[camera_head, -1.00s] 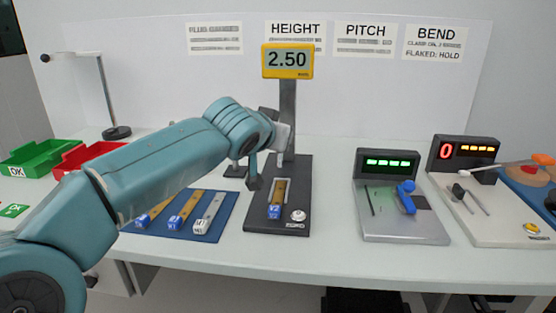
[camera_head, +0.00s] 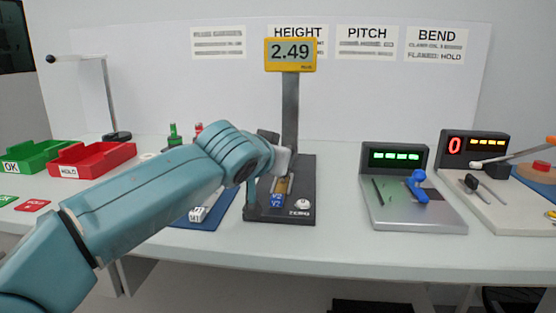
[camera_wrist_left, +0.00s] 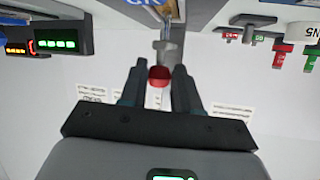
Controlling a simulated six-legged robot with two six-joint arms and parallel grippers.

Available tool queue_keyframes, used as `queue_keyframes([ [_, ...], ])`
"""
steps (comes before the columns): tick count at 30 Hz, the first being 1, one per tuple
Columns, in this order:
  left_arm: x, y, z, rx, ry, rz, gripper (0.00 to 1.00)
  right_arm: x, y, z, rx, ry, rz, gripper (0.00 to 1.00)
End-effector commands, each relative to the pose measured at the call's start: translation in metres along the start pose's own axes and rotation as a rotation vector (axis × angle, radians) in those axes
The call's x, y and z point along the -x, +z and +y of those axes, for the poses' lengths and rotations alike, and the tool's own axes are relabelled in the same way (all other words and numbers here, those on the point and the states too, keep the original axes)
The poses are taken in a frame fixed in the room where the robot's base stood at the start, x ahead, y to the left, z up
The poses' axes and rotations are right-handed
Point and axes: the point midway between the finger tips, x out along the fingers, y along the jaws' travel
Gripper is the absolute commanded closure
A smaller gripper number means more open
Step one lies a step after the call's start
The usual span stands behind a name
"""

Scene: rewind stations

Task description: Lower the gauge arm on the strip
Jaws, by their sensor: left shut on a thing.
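The height gauge stands at middle, with a black base (camera_head: 248,214), a grey post (camera_head: 290,110) and a yellow display (camera_head: 290,54) reading 2.49. A brown strip (camera_head: 283,187) with a blue V2 end lies on the base, partly behind my left gripper. My left gripper (camera_head: 262,185) is low over the base, its fingertips largely hidden by my wrist in the head view. In the left wrist view its fingers (camera_wrist_left: 158,72) are shut on a red knob (camera_wrist_left: 159,77) below a grey shaft, seemingly the gauge arm's. Whether the gauge tip touches the strip is hidden. My right gripper is out of view.
A green OK tray (camera_head: 38,155) and a red HOLD tray (camera_head: 92,160) stand at left. A blue mat (camera_head: 222,215) with strips is partly behind my arm. The pitch station (camera_head: 420,212) and bend station (camera_head: 510,220) are at right, with clear table before the pitch station.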

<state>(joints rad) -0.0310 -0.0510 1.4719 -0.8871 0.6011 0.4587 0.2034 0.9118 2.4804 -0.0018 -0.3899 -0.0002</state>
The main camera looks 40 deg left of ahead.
Motion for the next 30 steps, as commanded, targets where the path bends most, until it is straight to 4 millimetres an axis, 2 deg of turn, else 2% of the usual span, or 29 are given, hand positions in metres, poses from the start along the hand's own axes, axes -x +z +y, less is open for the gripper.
queue_keyframes([
  [1,-0.0048,0.0104,0.0033,-0.002,0.002,-0.028,1.00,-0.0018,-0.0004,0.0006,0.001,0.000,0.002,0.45],
  [11,-0.0067,0.0109,0.0038,-0.001,0.004,-0.030,1.00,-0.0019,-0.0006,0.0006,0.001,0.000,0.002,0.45],
  [12,-0.0068,0.0110,0.0038,-0.002,0.004,-0.030,0.63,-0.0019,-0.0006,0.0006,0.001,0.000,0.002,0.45],
  [14,-0.0067,0.0105,0.0037,-0.002,0.003,-0.029,0.44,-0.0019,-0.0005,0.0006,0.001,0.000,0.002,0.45],
  [30,-0.0023,0.0039,0.0013,-0.001,0.002,-0.016,0.44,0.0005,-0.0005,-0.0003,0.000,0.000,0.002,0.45],
])
